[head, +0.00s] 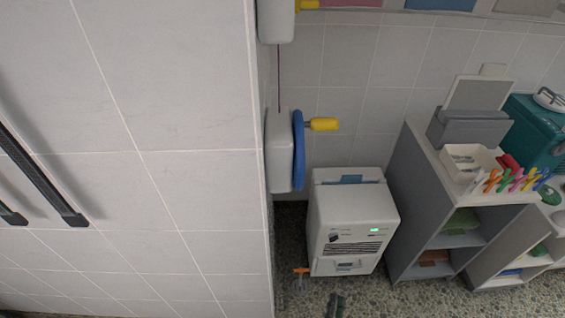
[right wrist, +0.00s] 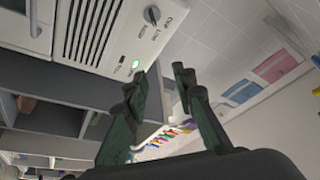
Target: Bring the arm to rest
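My right gripper (right wrist: 160,82) shows in the right wrist view as two dark green and black fingers, apart with nothing between them, so it is open and empty. In the head view only a small dark tip of it (head: 336,304) shows at the bottom edge, in front of the white machine (head: 352,225).
A tiled wall (head: 170,130) fills the left, with a dark bar in front. A blue-and-white fixture (head: 282,150) with a yellow handle (head: 323,124) juts from its edge. Pebbled floor (head: 390,300) is partly clear.

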